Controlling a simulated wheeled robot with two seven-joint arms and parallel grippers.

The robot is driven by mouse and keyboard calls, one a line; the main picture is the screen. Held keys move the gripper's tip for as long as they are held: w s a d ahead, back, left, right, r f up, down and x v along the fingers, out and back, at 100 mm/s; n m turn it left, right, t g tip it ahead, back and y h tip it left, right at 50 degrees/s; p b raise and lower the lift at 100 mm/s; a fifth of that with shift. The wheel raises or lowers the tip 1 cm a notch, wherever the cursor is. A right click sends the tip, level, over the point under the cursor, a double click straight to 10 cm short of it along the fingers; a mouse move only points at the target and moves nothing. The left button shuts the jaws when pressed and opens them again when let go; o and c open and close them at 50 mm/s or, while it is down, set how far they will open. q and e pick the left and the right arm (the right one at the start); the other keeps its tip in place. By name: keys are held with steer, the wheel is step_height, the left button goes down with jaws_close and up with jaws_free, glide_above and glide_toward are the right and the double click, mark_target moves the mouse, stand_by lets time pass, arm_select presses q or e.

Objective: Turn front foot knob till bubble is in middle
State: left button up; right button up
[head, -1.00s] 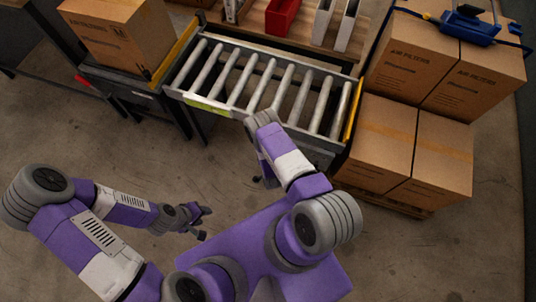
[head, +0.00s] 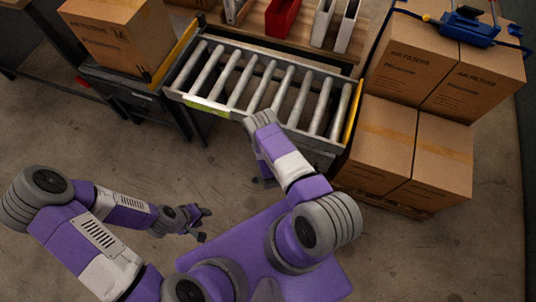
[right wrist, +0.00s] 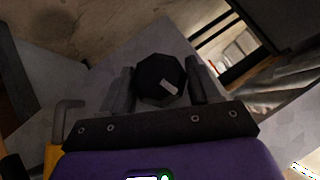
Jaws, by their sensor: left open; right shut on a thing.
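The dark, many-sided foot knob (right wrist: 158,72) shows in the right wrist view, with a small pale mark on its face. My right gripper (right wrist: 157,80) has one finger on each side of the knob and is shut on it. In the head view the knob is hidden below the front edge of the roller conveyor (head: 322,139), behind my right arm. A yellow-green strip (head: 208,106) sits on the conveyor's front rail; no bubble can be made out. My left gripper (head: 204,224) is open and empty above the floor, away from the conveyor.
Stacked cartons (head: 385,140) stand close to the conveyor's right end. Another carton (head: 118,38) sits on the dark stand at its left. A red bin (head: 282,17) and white holders stand on the wooden shelf behind. The floor in front is clear.

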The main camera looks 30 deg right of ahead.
steer(key=g, duration=0.1)
steer(key=n+g+h, duration=0.1)
steer(key=shift+a+n+g+h, duration=0.2)
steer(key=shift+n+g+h, duration=0.1)
steer(key=shift+f+n+g+h, duration=0.1)
steer(key=shift+n+g+h, duration=0.9)
steer(key=shift+g+h, duration=0.2)
steer(key=shift+c, duration=0.2)
steer(key=n+g+h, duration=0.2)
steer(key=h, duration=0.1)
steer(key=shift+g, duration=0.4)
steer(key=shift+w+n+g+h, duration=0.1)
steer(key=shift+n+g+h, duration=0.3)
steer(key=shift+n+h, duration=0.25)
steer(key=shift+w+d+h, duration=0.1)
steer(key=shift+w+h, duration=0.05)
steer(key=shift+h, duration=0.1)
steer(key=o, duration=0.9)
steer(key=shift+o, duration=0.5)
